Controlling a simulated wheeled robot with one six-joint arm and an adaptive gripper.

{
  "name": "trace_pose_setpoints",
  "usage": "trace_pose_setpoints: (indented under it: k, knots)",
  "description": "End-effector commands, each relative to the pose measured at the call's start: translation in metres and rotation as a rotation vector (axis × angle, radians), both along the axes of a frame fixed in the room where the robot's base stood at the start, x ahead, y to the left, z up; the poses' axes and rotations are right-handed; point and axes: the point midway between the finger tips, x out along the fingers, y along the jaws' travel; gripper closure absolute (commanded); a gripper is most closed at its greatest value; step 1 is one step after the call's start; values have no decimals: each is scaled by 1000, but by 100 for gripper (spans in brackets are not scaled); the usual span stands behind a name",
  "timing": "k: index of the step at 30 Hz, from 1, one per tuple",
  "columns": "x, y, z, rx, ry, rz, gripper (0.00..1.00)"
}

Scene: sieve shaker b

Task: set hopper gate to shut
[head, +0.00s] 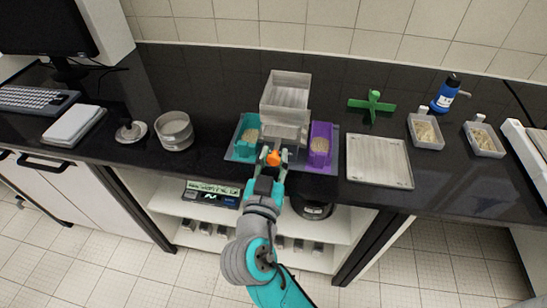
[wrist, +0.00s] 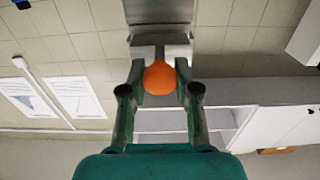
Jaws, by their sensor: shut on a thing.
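The hopper (head: 287,92) is a grey, translucent box on a stand at the back middle of the black counter. An orange ball-shaped knob (head: 273,158) is low at its front, and I take it to be the gate's handle. My gripper (head: 270,160) is shut on this knob. In the wrist view the orange knob (wrist: 160,78) sits between both fingertips, and the hopper's grey metal part (wrist: 160,40) shows behind it. The fingers hide the knob's sides. I cannot tell the gate's position from these views.
A grey tray (head: 379,161) lies to the right. A round sieve (head: 174,131) stands left. A green cross-shaped piece (head: 372,105) and a blue bottle (head: 447,93) stand behind right.

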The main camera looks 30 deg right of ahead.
Motion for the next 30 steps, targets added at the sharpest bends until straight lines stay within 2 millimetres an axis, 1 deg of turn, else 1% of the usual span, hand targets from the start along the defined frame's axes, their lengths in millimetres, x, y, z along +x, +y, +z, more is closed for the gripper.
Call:
trace_pose_setpoints:
  k: [4,12,16,23,24,27,30]
  knots:
    - [9,-7,0,1,0,-2,100]
    - [39,-28,0,1,-1,-2,100]
    - [44,-32,0,0,0,0,100]
    - [45,-32,0,-1,-1,1,100]
    - [45,-32,0,-1,-1,1,67]
    - [44,-32,0,-1,-1,0,44]
    - [44,-32,0,-1,-1,0,44]
